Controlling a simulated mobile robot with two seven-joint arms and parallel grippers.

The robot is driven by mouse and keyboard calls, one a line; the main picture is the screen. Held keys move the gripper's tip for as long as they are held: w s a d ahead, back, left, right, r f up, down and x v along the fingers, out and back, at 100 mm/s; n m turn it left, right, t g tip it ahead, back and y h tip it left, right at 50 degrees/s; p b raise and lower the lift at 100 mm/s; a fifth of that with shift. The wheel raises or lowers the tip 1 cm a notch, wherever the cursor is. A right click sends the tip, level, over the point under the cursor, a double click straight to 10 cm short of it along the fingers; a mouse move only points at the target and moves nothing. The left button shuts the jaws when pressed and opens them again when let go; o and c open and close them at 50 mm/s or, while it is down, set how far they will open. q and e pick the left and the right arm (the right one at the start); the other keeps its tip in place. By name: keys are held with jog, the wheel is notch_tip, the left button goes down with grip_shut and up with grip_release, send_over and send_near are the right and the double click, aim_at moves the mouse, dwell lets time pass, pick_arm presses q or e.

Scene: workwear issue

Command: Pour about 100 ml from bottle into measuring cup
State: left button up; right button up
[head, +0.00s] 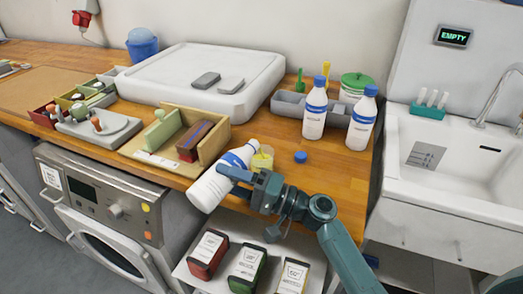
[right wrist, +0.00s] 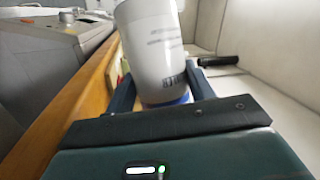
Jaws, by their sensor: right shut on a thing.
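My right gripper (head: 236,176) is shut on a white bottle with a blue band (head: 212,188) at the counter's front edge. The bottle is tilted, its base toward the lower left and its neck toward the upper right, beside the measuring cup. The right wrist view also shows the bottle (right wrist: 155,50) between the fingers. The small measuring cup (head: 263,159) is clear with a yellowish tint and stands on the wooden counter, partly hidden by the bottle and gripper. I cannot make out a liquid stream or the cup's level. My left gripper is not in view.
A blue cap (head: 300,157) lies on the counter (head: 285,137) right of the cup. Two capped white bottles (head: 315,112) (head: 361,123) stand behind it, by a grey tray (head: 288,105). A wooden organiser (head: 216,131) is to the left; a sink (head: 445,170) is at right.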

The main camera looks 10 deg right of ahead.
jog(key=shift+s+a+r+n+g+p, duration=0.15)
jog(key=shift+r+n+g+p, duration=0.25)
jog(key=shift+n, duration=0.6)
jog(key=shift+f+n+b, duration=0.3)
jog(key=shift+f+b, duration=0.1)
jog(key=shift+b, duration=0.15)
jog(key=shift+f+b, duration=0.1)
jog(key=shift+b, duration=0.3)
jog(key=shift+f+n+b, duration=0.15)
jog(key=shift+n+b, duration=0.15)
jog(key=shift+n, duration=0.2)
jog(key=shift+d+h, duration=0.2)
jog(key=shift+h, duration=0.1)
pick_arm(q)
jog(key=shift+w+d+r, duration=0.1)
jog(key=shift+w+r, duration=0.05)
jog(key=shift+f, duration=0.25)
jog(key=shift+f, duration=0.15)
pick_arm(e)
jog(key=shift+w, duration=0.2)
